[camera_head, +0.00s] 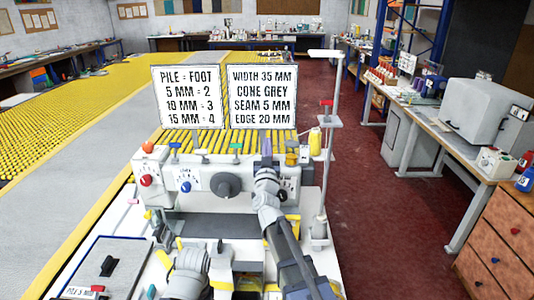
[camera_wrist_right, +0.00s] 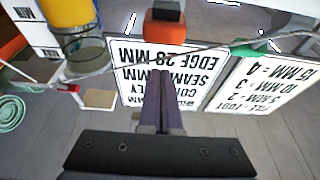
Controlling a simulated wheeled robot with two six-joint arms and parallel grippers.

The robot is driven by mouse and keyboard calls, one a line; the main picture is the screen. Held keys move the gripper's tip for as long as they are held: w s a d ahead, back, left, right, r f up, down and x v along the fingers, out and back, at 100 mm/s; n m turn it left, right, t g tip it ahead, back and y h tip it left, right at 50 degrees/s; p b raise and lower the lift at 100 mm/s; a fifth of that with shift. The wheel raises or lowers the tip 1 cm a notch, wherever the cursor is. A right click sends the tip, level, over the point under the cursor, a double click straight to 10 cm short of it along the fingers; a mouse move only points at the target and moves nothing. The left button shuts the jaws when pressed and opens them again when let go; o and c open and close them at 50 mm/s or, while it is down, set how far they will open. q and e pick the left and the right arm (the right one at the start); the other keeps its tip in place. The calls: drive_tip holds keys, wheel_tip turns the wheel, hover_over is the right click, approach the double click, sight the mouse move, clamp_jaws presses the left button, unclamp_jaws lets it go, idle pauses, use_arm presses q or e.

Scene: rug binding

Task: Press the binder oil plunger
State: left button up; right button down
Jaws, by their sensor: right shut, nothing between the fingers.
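The grey-white binding machine (camera_head: 205,183) stands in front of me, with a red knob, a blue knob and a large dark dial on its face. No part is clearly marked as the oil plunger, so I cannot tell which it is. An orange dome (camera_head: 148,147) sits on the machine's top left. My right gripper (camera_head: 267,143) is shut and empty, above the machine's right part. In the right wrist view its dark fingers (camera_wrist_right: 162,88) overlap a signboard, and an orange-red block (camera_wrist_right: 164,22) shows beyond the tips. I cannot make out my left gripper.
Two signboards (camera_head: 190,97) stand behind the machine. A thin post (camera_head: 329,170) with a yellow cone (camera_head: 315,141) rises at its right. A glass jar (camera_wrist_right: 82,48) shows in the wrist view. Red floor lies open at right.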

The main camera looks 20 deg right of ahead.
use_arm(q)
drive_tip(key=shift+f+b, duration=1.35)
drive_tip(key=shift+f, duration=0.7)
use_arm(e)
drive_tip(key=shift+s+f, duration=0.2)
drive_tip(key=shift+f, duration=1.85)
drive_tip(key=shift+f+b, duration=0.95)
drive_tip(key=shift+b, duration=0.05)
drive_tip(key=shift+s+a+f+b, duration=0.15)
drive_tip(key=shift+f+b, duration=0.05)
drive_tip(key=shift+b, duration=0.1)
drive_tip(key=shift+s+r, duration=0.1)
drive_tip(key=shift+s, duration=0.05)
use_arm(q)
drive_tip(key=shift+s+a+f, duration=0.1)
drive_tip(key=shift+s+f, duration=0.1)
drive_tip(key=shift+f, duration=0.95)
drive_tip(key=shift+r, duration=0.15)
use_arm(e)
drive_tip(key=shift+r, duration=0.15)
